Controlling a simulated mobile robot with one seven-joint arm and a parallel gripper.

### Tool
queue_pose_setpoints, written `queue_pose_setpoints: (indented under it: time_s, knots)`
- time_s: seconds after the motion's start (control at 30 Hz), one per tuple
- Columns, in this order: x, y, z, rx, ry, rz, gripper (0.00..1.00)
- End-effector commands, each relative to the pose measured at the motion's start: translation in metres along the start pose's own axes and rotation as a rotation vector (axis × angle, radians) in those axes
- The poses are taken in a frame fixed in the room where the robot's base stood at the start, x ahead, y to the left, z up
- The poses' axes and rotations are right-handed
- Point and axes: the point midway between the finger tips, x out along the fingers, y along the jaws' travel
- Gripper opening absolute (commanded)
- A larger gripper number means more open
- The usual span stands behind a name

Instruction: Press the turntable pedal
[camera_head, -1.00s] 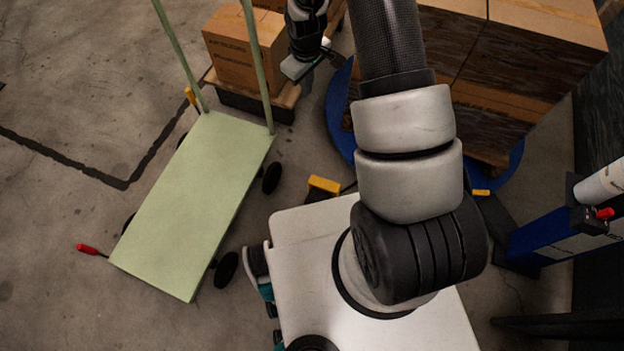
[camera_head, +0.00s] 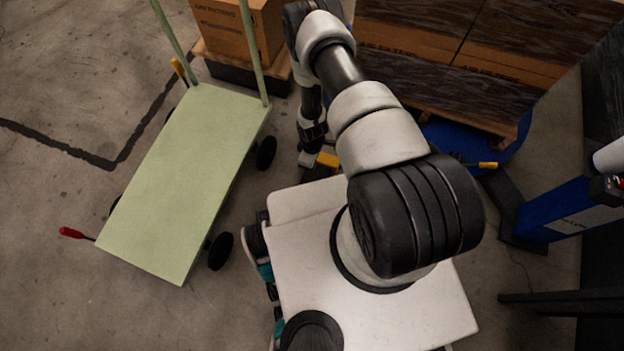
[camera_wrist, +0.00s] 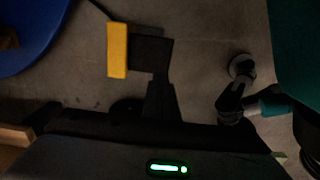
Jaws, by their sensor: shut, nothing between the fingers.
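The pedal (camera_wrist: 117,50) is a yellow block on the floor with a dark part beside it in the wrist view. In the head view the yellow pedal (camera_head: 328,160) shows just in front of my base, partly hidden by my arm's end. My gripper (camera_head: 308,166) points down beside the pedal's left side there, and its fingers are hard to make out. It is shut and empty. I cannot tell whether it touches the pedal. The blue turntable (camera_head: 515,145) carries a big pallet load; its rim also shows at the upper left of the wrist view (camera_wrist: 28,40).
A green platform cart (camera_head: 185,180) with a red-tipped lever stands to the left. A boxed pallet (camera_head: 235,30) stands behind it. A blue column (camera_head: 560,212) stands at right, with a small yellow piece (camera_head: 488,165) near its foot. Bare floor lies between cart and base.

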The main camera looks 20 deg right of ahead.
Motion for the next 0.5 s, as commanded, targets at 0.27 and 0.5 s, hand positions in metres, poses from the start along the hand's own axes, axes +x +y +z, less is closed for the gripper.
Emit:
queue_pose_setpoints:
  time_s: [0.27, 0.5]
  knots:
    - [0.002, 0.000, 0.000, 0.001, 0.000, 0.000, 0.00]
    - [0.036, -0.001, 0.000, 0.001, -0.001, -0.001, 0.00]
